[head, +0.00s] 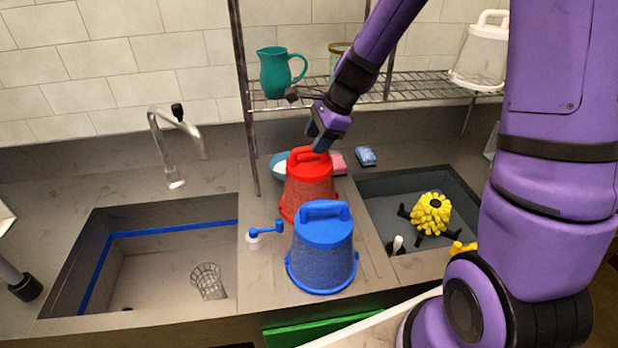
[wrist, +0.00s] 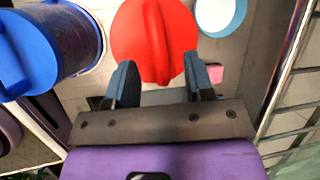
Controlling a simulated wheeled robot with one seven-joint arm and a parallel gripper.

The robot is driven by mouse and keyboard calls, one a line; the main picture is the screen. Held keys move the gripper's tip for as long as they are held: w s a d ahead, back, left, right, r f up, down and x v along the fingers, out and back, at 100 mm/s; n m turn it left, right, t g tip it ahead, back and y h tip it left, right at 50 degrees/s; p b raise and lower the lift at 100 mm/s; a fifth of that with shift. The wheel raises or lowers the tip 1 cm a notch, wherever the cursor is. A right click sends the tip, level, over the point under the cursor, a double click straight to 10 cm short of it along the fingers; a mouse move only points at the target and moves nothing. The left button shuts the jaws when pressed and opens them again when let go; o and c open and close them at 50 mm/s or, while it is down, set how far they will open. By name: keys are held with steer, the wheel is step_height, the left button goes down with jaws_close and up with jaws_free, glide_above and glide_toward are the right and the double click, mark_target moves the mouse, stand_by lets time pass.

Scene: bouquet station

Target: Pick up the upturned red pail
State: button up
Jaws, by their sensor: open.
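The upturned red pail (head: 309,184) stands on the counter between the two sinks, behind the blue pail. It has a red handle on top and a dark speckled band around its side. My gripper (head: 322,140) is above the red pail's handle. In the wrist view the gripper (wrist: 160,80) is open, its two fingers apart, with the red pail (wrist: 150,35) ahead of and between them. The handle shows as a ridge running between the fingers. I cannot tell whether the fingers touch it. Nothing is held.
An upturned blue pail (head: 322,255) stands just in front, also in the wrist view (wrist: 30,55). A blue bowl (head: 281,166), a pink sponge (head: 339,164) and a blue sponge (head: 366,156) lie behind. A wire shelf (head: 420,86) holds a teal jug (head: 277,73) and a white pail (head: 482,55).

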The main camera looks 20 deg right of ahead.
mark_target(309, 175)
steer(key=shift+x, duration=1.9)
steer(key=shift+d, duration=0.1)
steer(key=shift+c, duration=0.2)
jaws_close()
